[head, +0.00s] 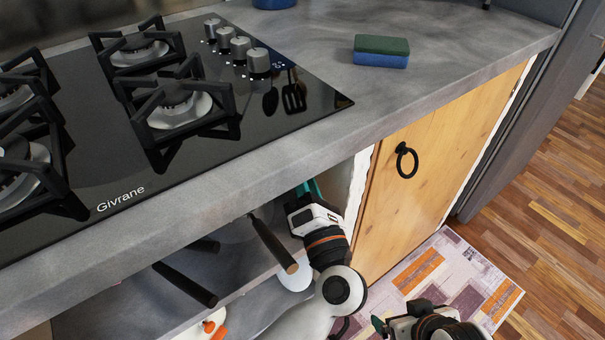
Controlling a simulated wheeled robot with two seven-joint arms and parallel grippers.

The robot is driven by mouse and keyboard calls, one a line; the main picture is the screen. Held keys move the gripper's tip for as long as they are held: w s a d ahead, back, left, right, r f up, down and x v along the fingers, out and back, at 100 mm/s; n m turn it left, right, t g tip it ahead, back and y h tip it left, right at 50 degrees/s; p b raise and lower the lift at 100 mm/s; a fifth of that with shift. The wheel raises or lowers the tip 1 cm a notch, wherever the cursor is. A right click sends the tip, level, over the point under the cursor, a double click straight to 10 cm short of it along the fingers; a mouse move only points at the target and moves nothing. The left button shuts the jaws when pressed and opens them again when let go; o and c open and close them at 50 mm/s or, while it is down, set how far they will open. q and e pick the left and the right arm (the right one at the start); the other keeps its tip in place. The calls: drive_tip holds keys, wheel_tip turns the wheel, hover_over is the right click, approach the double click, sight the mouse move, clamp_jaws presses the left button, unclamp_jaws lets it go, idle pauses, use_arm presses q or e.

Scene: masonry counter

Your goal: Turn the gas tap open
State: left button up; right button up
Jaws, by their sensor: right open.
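I cannot make out a gas tap in this view. The counter edge hides the upper inside of the open cabinet (245,285) below the hob. My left gripper (307,188) is at the right end of that opening, just under the counter edge. Its teal fingers are partly hidden, and I cannot see whether they are apart or what they touch. My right gripper (379,325) is low at the bottom edge, in front of the wooden door and above the rug. It is open, with only a teal fingertip showing clearly.
A black hob (270,118) with several knobs (240,46) is set in the grey counter (450,60). A green and blue sponge (381,51) lies right of it. A wooden door (425,170) with a ring handle (406,160) is beside the opening. Dark handles (274,246) stick out of the cabinet.

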use_arm(q)
drive_tip(key=shift+s, duration=0.1)
drive_tip(key=v, duration=1.1)
drive_tip(key=shift+s+d+p, duration=0.2)
drive_tip(key=shift+s+p, duration=0.1)
drive_tip(key=shift+s, duration=0.05)
use_arm(e)
drive_tip(key=s, duration=0.1)
drive_tip(key=s+g, duration=0.1)
drive_tip(key=s+f, duration=0.1)
drive_tip(key=shift+d+g, duration=0.4)
use_arm(q)
drive_tip(key=shift+f, duration=0.1)
